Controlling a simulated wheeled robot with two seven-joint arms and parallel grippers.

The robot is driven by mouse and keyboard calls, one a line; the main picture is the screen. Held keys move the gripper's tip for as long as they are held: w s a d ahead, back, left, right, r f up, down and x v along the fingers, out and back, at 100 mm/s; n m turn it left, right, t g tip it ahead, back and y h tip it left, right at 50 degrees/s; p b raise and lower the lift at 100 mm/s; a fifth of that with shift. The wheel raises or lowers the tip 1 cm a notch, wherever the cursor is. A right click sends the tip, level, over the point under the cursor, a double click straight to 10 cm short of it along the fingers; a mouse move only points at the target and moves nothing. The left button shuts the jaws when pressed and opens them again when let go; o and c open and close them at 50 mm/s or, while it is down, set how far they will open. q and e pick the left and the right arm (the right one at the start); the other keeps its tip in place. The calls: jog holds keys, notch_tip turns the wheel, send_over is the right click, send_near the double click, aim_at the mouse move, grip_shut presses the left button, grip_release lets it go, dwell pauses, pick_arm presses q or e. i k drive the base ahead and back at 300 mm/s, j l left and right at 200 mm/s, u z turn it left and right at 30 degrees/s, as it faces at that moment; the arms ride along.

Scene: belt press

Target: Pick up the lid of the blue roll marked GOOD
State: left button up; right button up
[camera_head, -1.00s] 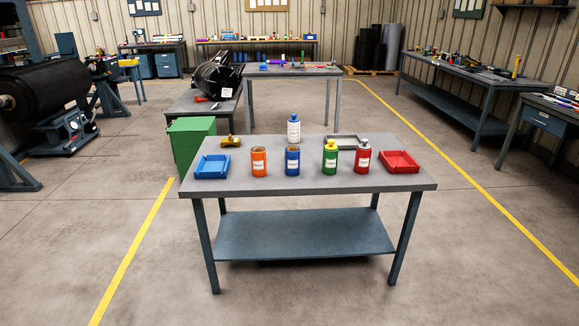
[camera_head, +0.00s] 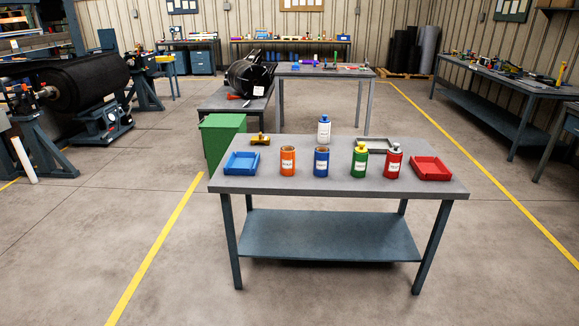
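A blue roll (camera_head: 321,162) with a white label stands upright near the middle of the grey table (camera_head: 300,185). Its top looks brownish, and I cannot make out a separate lid on it. The label is too small to read. An orange roll (camera_head: 288,162) with a similar top stands left of it. A green roll (camera_head: 360,163) with a yellow top and a red roll (camera_head: 393,163) with a grey top stand to its right. A white bottle (camera_head: 324,131) with a blue top stands behind the blue roll. Neither gripper shows.
A blue tray (camera_head: 241,170) sits at the table's left, a red tray (camera_head: 431,175) at its right. A yellow tool (camera_head: 260,139) and a grey tray (camera_head: 366,139) lie behind. A green box (camera_head: 222,140) stands beyond the table's left. The floor in front is clear.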

aim_at(321, 154)
jog(key=i+j+z, duration=0.1)
jog(key=j, duration=0.25)
jog(key=i+j+z, duration=0.25)
jog(key=i+j, duration=0.15)
jog(key=j, duration=0.3)
jog(key=i+j+z, duration=0.15)
jog(key=j, duration=0.25)
jog(key=u, duration=1.35)
jog(key=i+j+u, duration=0.15)
jog(key=i+u, duration=0.35)
jog(key=i, duration=1.4)
jog(key=i+l+z, duration=0.15)
jog(key=i+z, duration=0.25)
jog(key=i, duration=0.25)
jog(key=i+z, duration=0.4)
jog(key=i, duration=0.3)
jog(key=i+j+z, duration=0.4)
jog(key=i, duration=0.25)
jog(key=i+z, duration=0.15)
jog(key=i, duration=1.75)
jog(key=i+z, duration=0.25)
jog(key=z, duration=0.2)
jog(key=i+j+z, duration=0.1)
jog(key=i+z, duration=0.15)
jog(key=z, duration=0.25)
jog(key=i+j+z, duration=0.2)
jog(key=z, duration=0.25)
